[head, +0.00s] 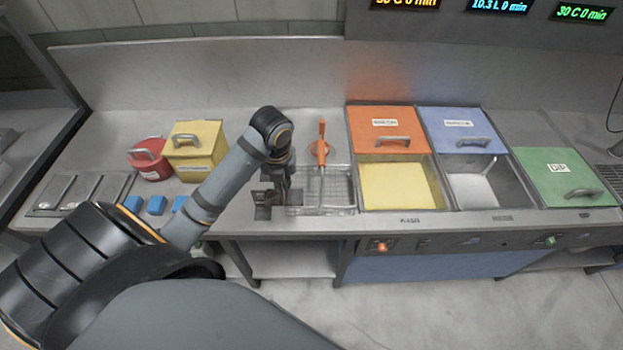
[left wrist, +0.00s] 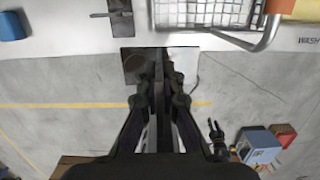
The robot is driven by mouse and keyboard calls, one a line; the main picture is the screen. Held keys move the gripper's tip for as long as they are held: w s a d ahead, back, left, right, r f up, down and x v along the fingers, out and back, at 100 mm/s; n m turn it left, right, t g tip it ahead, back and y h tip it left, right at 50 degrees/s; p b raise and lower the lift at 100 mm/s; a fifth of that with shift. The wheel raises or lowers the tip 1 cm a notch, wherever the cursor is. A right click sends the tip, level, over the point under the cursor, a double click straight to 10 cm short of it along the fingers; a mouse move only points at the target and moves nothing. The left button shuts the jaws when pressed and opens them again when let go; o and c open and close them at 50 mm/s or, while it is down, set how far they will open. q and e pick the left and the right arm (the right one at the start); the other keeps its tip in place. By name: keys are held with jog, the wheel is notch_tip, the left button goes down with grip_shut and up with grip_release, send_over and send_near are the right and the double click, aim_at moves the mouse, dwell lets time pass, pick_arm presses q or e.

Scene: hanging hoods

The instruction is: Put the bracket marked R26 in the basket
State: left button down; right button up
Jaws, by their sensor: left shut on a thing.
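My left gripper (head: 277,190) points down over the front of the steel bench, just left of the wire basket (head: 340,188). In the left wrist view the gripper (left wrist: 159,85) is shut on a grey metal bracket (left wrist: 185,62), its flat plate spreading to both sides of the fingertips. No marking can be read on it. A second dark metal piece (left wrist: 120,10) lies on the bench in the left wrist view. The basket, with its orange handle, also shows at the top of the left wrist view (left wrist: 207,14); it is apart from the held bracket.
Blue blocks (head: 156,205), a red pot (head: 149,160) and a yellow box (head: 196,148) stand left of the arm. Right of the basket are tanks with orange (head: 386,130), blue (head: 463,130) and green (head: 566,176) lids. The bench edge is close below the gripper.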

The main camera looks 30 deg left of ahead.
pick_arm(q)
jog(key=w+f+b, duration=0.3)
jog(key=w+f, duration=0.1)
jog(key=w+a+f+b, duration=0.1)
jog(key=w+f+b, duration=0.2)
jog(key=w+f, duration=0.1)
jog(key=w+a+f+b, duration=0.1)
jog(key=w+f+b, duration=0.2)
jog(key=w+f, duration=0.1)
jog(key=shift+w+a, duration=0.15)
jog(key=shift+f, duration=0.75)
pick_arm(e)
notch_tip(320, 180, down, 9)
jog(key=w, duration=0.1)
jog(key=shift+w+d, duration=0.15)
jog(key=shift+w, duration=0.15)
pick_arm(q)
jog(key=c, duration=2)
grip_release()
jog(key=o, duration=0.5)
pick_arm(e)
jog(key=shift+s, duration=0.1)
